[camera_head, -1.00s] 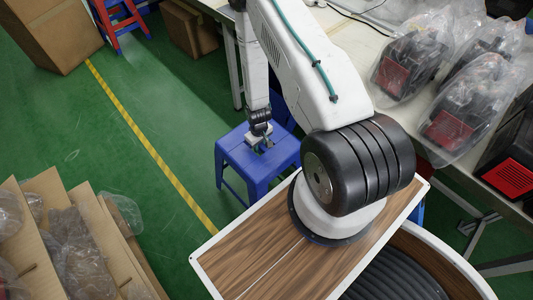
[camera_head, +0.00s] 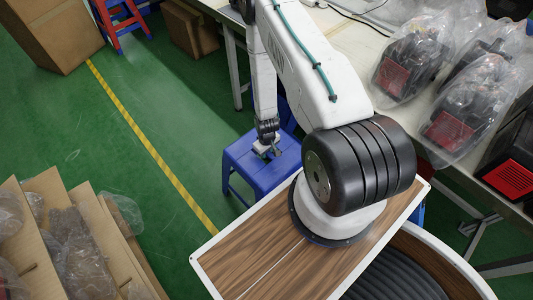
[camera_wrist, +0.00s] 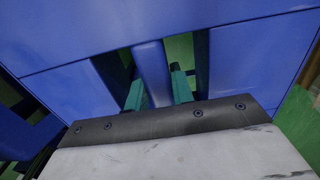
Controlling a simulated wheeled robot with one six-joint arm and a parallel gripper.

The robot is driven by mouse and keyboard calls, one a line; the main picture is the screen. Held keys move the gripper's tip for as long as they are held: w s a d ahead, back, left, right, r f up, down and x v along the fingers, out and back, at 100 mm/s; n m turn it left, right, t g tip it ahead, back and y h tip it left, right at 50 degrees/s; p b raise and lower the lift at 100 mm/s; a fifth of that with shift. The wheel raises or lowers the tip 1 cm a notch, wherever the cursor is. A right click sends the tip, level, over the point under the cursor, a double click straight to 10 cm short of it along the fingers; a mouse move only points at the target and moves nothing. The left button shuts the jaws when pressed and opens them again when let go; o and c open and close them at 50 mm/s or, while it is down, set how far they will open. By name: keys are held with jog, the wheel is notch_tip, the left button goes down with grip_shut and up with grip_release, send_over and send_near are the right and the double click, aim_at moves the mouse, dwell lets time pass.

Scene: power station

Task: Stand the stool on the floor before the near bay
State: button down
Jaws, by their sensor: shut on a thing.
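The blue stool (camera_head: 243,166) is upright in the head view, beyond the wood-topped surface, with its right side partly hidden by my arm. My gripper (camera_head: 270,149) is at the middle of its seat. In the wrist view the blue seat (camera_wrist: 60,88) fills most of the picture. The two teal fingers of my gripper (camera_wrist: 158,88) reach down through slots in the seat, shut on the blue bar between them. I cannot tell whether the stool's feet touch the floor.
A worktable (camera_head: 350,40) with bagged machines (camera_head: 455,120) stands to the right. Another blue thing (camera_head: 285,112) is partly hidden behind my arm. Cardboard (camera_head: 45,235) is at lower left, boxes (camera_head: 55,30) at the back. Green floor (camera_head: 110,160) with a yellow line is clear to the left.

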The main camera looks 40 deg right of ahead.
jog(key=shift+f, duration=0.1)
jog(key=c, duration=1.2)
grip_release()
